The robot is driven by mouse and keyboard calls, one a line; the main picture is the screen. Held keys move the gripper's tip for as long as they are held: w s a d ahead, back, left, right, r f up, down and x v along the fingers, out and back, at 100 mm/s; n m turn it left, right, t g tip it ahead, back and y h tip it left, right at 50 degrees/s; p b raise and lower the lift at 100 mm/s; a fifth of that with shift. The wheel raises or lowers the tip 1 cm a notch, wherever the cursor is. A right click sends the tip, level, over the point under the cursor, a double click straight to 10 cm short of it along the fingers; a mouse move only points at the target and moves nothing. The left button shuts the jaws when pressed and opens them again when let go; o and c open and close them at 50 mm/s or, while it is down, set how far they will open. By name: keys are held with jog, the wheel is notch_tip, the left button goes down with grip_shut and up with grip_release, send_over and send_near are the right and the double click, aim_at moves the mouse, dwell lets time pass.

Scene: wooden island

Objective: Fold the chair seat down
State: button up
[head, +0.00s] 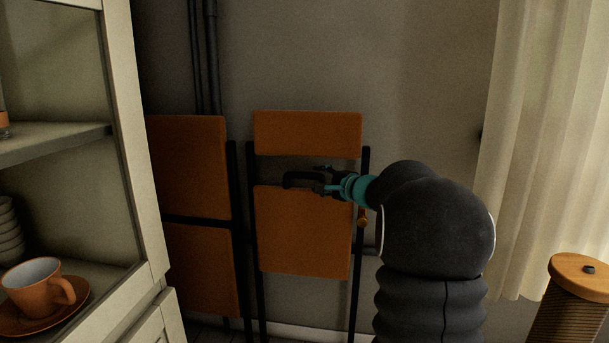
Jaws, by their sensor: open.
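The folding chair (303,240) stands upright against the wall, with black legs and frame. Its orange backrest panel (307,134) is at the top. Its orange seat panel (303,240) hangs below, roughly vertical and in line with the frame. My gripper (290,180) is open, at the gap between the backrest and the seat, at the seat's top edge. It reaches in from the right. I cannot tell whether its fingers touch the seat.
Another orange folded panel chair (190,165) leans at the left. A white cabinet (140,150) with a cup (35,285) on a saucer stands at the far left. A curtain (545,130) hangs at the right, above a round wooden-topped object (580,268).

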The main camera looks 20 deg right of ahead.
aim_at(307, 176)
jog(key=p+x, duration=0.1)
jog(key=x, duration=0.6)
jog(key=shift+w+a, duration=0.1)
jog(key=shift+w, duration=0.3)
grip_shut()
